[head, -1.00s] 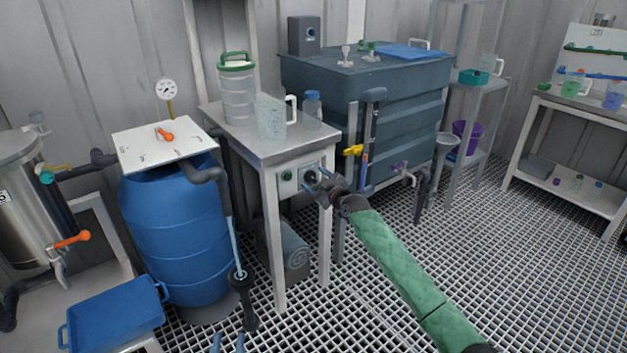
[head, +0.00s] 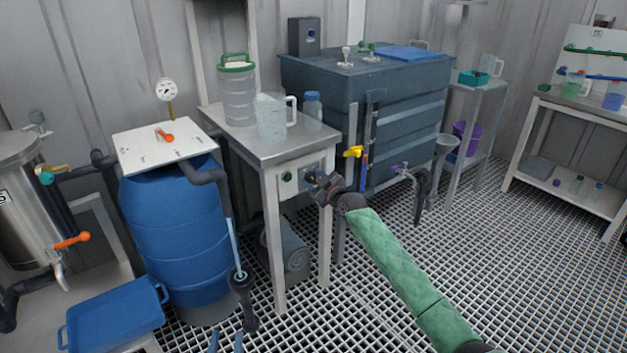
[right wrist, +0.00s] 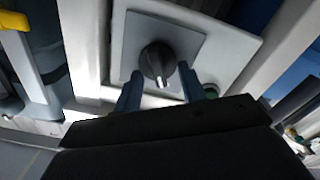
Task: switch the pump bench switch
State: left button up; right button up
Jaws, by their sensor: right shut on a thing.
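The pump bench (head: 262,150) is a steel-topped table with a pale switch panel on its front. The switch is a dark round knob with a light pointer mark on a grey plate, seen in the right wrist view (right wrist: 157,60). My right gripper (head: 314,180) is at this panel and hides most of the knob in the head view. In the right wrist view its two blue fingers (right wrist: 160,88) stand on either side of the knob, shut on it. My left gripper (head: 226,342) shows only as two blue fingertips, apart and empty, at the bottom edge.
A green button (head: 287,177) sits left of the knob. A lidded container (head: 238,100), a clear jug (head: 271,118) and a blue-capped bottle (head: 312,108) stand on the bench. A blue barrel (head: 178,235) is to its left, a large dark tank (head: 400,85) behind right. Grating floor lies open at right.

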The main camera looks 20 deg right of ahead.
pick_arm(q)
notch_tip(320, 180, down, 17)
jog(key=s+g+y+p, duration=0.1)
jog(key=g+p, duration=0.1)
jog(key=g, duration=0.4)
pick_arm(e)
jog(key=m, duration=0.3)
jog(key=shift+d+r+m, duration=0.15)
jog(key=shift+m, duration=0.25)
jog(key=m, duration=0.2)
jog(key=shift+w+d+m, duration=0.1)
jog(key=shift+m, duration=0.3)
jog(key=m, duration=0.2)
jog(key=m+p, duration=0.1)
jog(key=m, duration=0.1)
jog(key=shift+d, duration=0.25)
pick_arm(q)
jog(key=s+f+g, duration=0.3)
jog(key=s+f, duration=0.2)
jog(key=f, duration=0.4)
jog(key=s+f+g+y, duration=0.1)
jog(key=s+f+g, duration=0.3)
jog(key=f, duration=0.6)
jog(key=shift+s+a+f+y, duration=0.15)
jog(key=shift+s+y, duration=0.15)
jog(key=shift+s, duration=0.5)
pick_arm(e)
jog(key=shift+w+f+m, duration=0.1)
jog(key=shift+f+m, duration=0.1)
jog(key=shift+m, duration=0.5)
